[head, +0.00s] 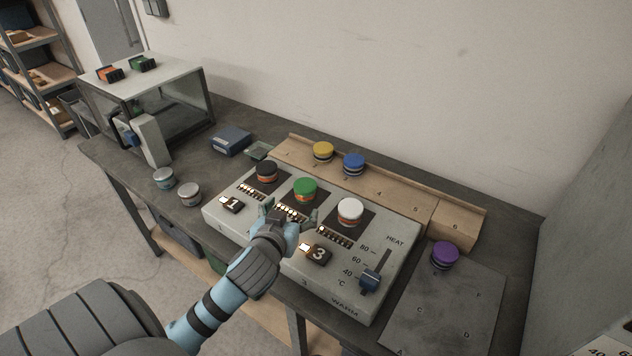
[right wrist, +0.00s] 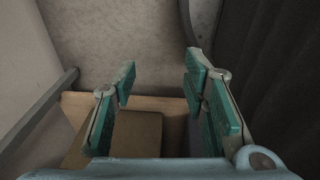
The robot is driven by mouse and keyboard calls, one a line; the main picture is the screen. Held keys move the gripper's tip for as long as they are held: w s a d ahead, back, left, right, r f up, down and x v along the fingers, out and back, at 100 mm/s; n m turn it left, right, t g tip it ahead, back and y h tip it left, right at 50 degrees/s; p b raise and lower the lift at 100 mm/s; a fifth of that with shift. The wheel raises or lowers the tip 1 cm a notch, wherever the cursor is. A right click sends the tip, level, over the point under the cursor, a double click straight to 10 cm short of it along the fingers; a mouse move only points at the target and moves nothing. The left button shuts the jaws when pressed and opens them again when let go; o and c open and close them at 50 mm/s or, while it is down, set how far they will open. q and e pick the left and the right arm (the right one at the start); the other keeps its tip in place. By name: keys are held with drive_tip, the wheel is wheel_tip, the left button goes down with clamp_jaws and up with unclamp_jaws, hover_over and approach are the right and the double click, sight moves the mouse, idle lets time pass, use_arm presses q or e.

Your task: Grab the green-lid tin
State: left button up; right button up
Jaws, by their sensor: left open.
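The green-lid tin (head: 305,189) stands upright on a dark pad in the middle of the grey warmer panel (head: 215,213), with an orange band below its lid. My left gripper (head: 291,211) is open just on the near side of the tin, its fingers spread over the panel. Nothing shows between the fingers, and I cannot tell whether they touch the panel. My right gripper (right wrist: 160,84) shows in the right wrist view, open and empty, with teal pads, above a brown box and a wooden surface.
On the panel, a black-lid tin (head: 266,171) stands left of the green one and a white-lid tin (head: 350,211) right. Yellow (head: 323,152) and blue (head: 354,164) tins stand on the wooden rack behind. A purple tin (head: 445,256) stands on the metal plate (head: 430,325). A slider knob (head: 370,281) is front right.

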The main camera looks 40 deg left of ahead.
use_arm(q)
drive_tip(key=b, duration=0.2)
approach(304, 188)
drive_tip(key=x, duration=0.3)
drive_tip(key=shift+w+f, duration=0.1)
drive_tip(key=x, duration=0.6)
drive_tip(key=shift+w+a+b, duration=0.15)
drive_tip(key=shift+b, duration=0.2)
drive_tip(key=shift+c, duration=0.4)
use_arm(e)
drive_tip(key=f, duration=0.2)
drive_tip(key=shift+s+a+f, duration=0.1)
drive_tip(key=shift+s+f, duration=0.2)
drive_tip(key=shift+f, duration=0.05)
use_arm(q)
drive_tip(key=c, duration=1.2)
